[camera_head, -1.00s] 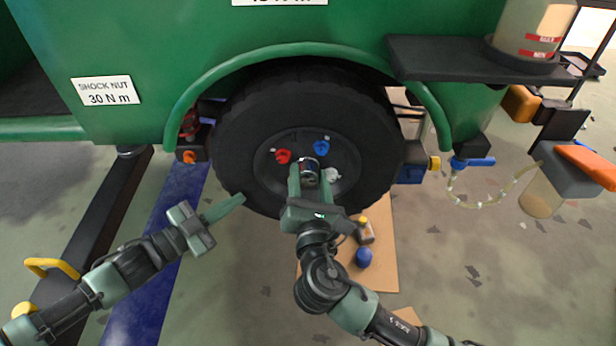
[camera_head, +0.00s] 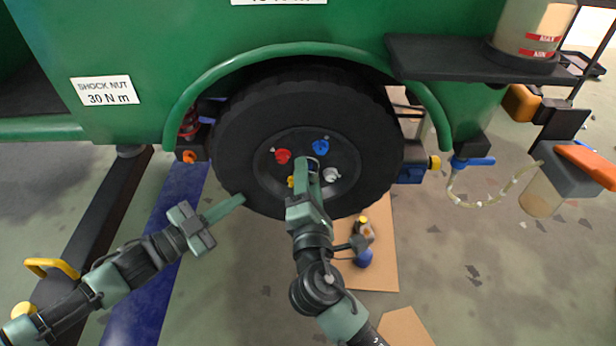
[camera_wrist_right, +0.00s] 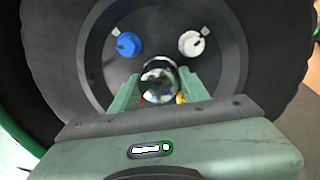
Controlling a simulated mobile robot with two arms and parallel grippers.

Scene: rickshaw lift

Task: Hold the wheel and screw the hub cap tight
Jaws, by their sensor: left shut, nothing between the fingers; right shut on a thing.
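The black wheel (camera_head: 240,130) stands under the green wheel arch, with a dark round hub face (camera_head: 265,170). My right gripper (camera_head: 307,168) is at the wheel's centre, shut on the hub cap. The shiny, dark hub cap (camera_wrist_right: 159,82) shows between its fingers in the right wrist view. How far the cap is seated is hidden. My left gripper (camera_head: 243,198) is shut and empty, its tip close to the tyre's lower left edge; whether it touches cannot be told.
Red (camera_head: 283,156), blue (camera_head: 320,147) and white (camera_head: 332,174) knobs and a mostly hidden yellow one surround the hub centre. A cardboard sheet (camera_head: 383,265) with a small bottle and a blue item lies below. A tube hangs at right.

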